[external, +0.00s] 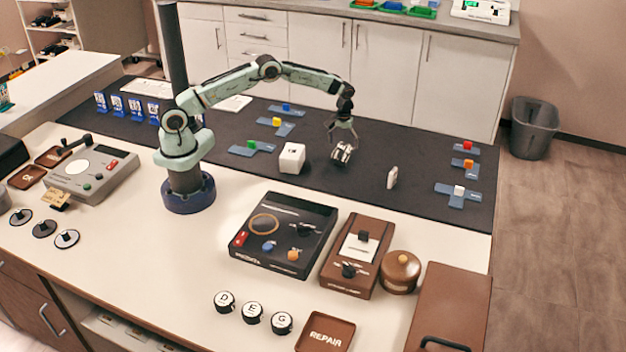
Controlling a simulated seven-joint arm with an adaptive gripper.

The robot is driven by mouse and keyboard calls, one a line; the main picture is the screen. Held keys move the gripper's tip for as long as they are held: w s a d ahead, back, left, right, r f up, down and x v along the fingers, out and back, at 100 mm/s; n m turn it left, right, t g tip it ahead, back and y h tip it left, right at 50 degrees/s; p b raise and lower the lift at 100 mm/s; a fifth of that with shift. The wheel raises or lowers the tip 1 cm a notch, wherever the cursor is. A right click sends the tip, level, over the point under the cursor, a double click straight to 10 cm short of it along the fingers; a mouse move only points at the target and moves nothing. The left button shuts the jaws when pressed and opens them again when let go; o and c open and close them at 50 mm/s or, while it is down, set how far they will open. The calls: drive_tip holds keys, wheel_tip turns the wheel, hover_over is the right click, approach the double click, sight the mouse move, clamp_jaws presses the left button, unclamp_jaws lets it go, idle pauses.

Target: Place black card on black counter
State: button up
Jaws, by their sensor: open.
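The black counter (345,188) is the long dark surface running across the middle of the external view, beside the pale worktop. My gripper (341,142) is open above its middle, pointing down. A small black-and-white object (342,154) is right under my fingers, tilted; I cannot tell whether they touch it. No separate black card can be picked out with certainty, and I cannot tell whether this object is one.
A white cube (292,158) stands left of my gripper and a small white upright piece (392,177) right of it. Blue pieces with coloured blocks (458,194) lie at both sides. A black device (284,234) and a brown box (357,254) occupy the pale worktop in front.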

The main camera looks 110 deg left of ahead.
sight(343, 152)
wheel_tip(343, 152, up, 9)
drive_tip(key=s+d+r+m, duration=0.2)
drive_tip(key=d+r+m, duration=0.2)
drive_tip(key=d+r, duration=0.5)
drive_tip(key=s+d+r+m, duration=0.1)
drive_tip(key=d+r+m, duration=0.35)
drive_tip(key=d, duration=0.75)
drive_tip(key=s+d+m, duration=0.4)
drive_tip(key=s+d, duration=0.3)
drive_tip(key=s, duration=0.3)
drive_tip(key=s+d+f+m, duration=0.1)
drive_tip(key=s+d+m, duration=0.3)
drive_tip(key=s+d, duration=0.3)
drive_tip(key=s, duration=0.4)
drive_tip(key=shift+s+d+f+y, duration=0.2)
drive_tip(key=shift+d+y, duration=0.1)
drive_tip(key=shift+y, duration=0.1)
